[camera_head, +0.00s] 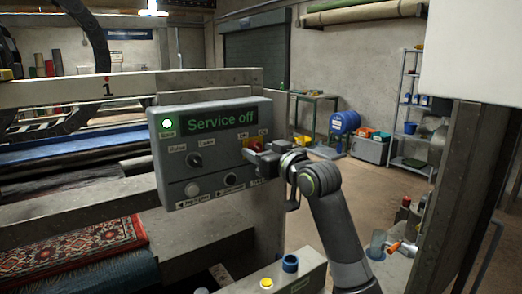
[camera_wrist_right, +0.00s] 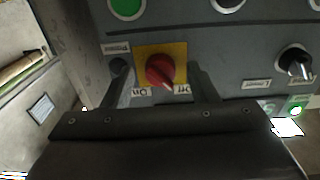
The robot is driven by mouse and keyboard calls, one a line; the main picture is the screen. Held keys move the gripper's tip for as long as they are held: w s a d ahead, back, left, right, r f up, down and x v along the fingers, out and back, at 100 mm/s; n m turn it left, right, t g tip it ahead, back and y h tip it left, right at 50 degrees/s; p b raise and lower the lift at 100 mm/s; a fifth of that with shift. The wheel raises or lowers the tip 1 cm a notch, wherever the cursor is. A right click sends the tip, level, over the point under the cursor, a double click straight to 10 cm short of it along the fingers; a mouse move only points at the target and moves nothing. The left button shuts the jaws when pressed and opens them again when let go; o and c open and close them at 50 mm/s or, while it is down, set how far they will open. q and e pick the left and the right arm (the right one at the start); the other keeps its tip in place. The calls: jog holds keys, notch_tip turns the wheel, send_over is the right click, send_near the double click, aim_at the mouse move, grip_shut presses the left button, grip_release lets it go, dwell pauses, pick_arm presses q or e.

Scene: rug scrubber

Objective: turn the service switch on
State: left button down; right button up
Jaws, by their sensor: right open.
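The service switch is a red rotary knob on a yellow plate (camera_wrist_right: 160,68), shown large in the right wrist view. Its pointer is turned towards the label "Off"; the label "On" is beside it. In the head view the switch (camera_head: 256,145) sits at the right of a grey control panel (camera_head: 215,165), partly hidden by my gripper. The panel's green display (camera_head: 218,121) reads "Service off". My right gripper (camera_wrist_right: 161,84) is open, with one finger on each side of the knob and nothing clamped. My left gripper is not in view.
Black knobs (camera_head: 195,160) and a lit green lamp (camera_head: 166,123) are on the same panel. A patterned rug (camera_head: 75,250) lies at the left. A low ledge with a yellow button (camera_head: 266,283) is in front. Open floor and a shelf (camera_head: 407,110) lie behind.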

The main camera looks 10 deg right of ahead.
jog(key=shift+w+a, duration=0.1)
jog(key=shift+w, duration=0.05)
jog(key=c, duration=1)
jog(key=shift+r+m+p, duration=0.15)
jog(key=shift+m+p, duration=0.25)
jog(key=shift+p, duration=0.4)
jog(key=m+p, duration=1.2)
jog(key=p, duration=0.5)
jog(key=shift+r+m, duration=0.1)
jog(key=shift+m, duration=0.3)
jog(key=shift+o, duration=0.2)
jog(key=shift+m+p, duration=1.2)
jog(key=shift+p, duration=0.35)
jog(key=shift+f, duration=0.2)
